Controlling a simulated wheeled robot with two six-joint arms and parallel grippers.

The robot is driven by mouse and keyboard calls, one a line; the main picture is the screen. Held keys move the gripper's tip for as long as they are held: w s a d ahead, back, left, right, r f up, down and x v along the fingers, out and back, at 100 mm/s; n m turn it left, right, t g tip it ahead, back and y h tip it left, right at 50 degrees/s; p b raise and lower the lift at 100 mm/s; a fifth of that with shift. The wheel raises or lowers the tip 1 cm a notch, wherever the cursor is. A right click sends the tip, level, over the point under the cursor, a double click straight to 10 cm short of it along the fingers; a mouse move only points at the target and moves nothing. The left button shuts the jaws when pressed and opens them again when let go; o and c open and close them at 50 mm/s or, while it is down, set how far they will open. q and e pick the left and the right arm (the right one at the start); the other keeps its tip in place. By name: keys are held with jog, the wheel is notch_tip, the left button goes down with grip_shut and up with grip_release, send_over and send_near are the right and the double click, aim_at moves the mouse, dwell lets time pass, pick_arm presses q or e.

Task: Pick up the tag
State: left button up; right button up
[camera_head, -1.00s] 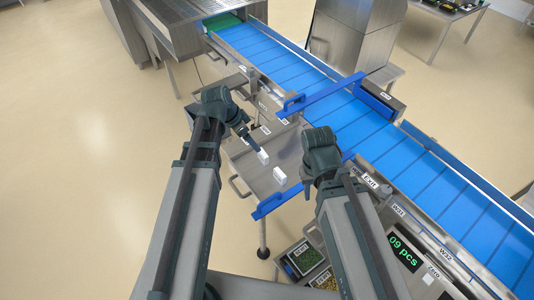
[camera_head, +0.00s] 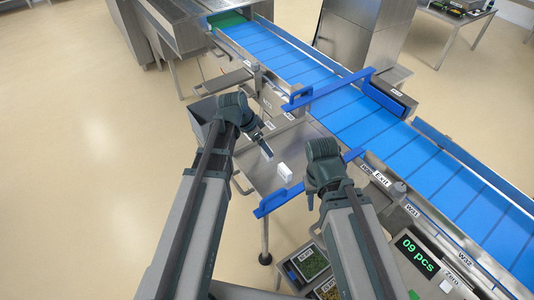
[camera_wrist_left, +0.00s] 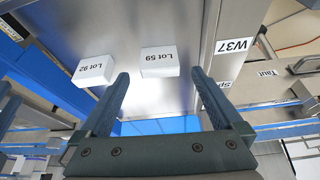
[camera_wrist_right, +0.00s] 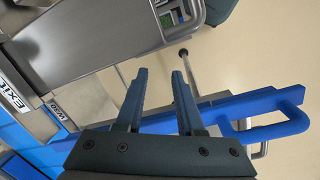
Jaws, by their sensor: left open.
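Two small white tags lie on the steel plate (camera_head: 262,178). In the left wrist view, one reads "Lot 59" (camera_wrist_left: 160,62) and the other, to its left, reads "Lot 92" (camera_wrist_left: 95,70). My right gripper (camera_wrist_right: 158,74) is open and empty, above a blue bar at the plate's near side.
A blue conveyor (camera_head: 375,135) runs diagonally past the plate, with a blue guard bar (camera_head: 328,90) across it. A second blue bar (camera_head: 272,203) edges the plate. A "09 pcs" display (camera_head: 415,255) and bins (camera_head: 310,262) stand at lower right. Floor at left is clear.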

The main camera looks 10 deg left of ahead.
pick_arm(q)
jog(key=b+x, duration=0.4)
jog(key=x, duration=0.1)
jog(key=shift+f+b, duration=0.15)
jog(key=shift+b, duration=0.2)
jog(key=shift+d, duration=0.1)
jog(key=shift+c, duration=0.3)
jog(key=c, duration=1.3)
jog(key=shift+r, duration=0.2)
notch_tip(320, 180, up, 10)
jog(key=p, duration=1)
jog(key=shift+f, duration=0.15)
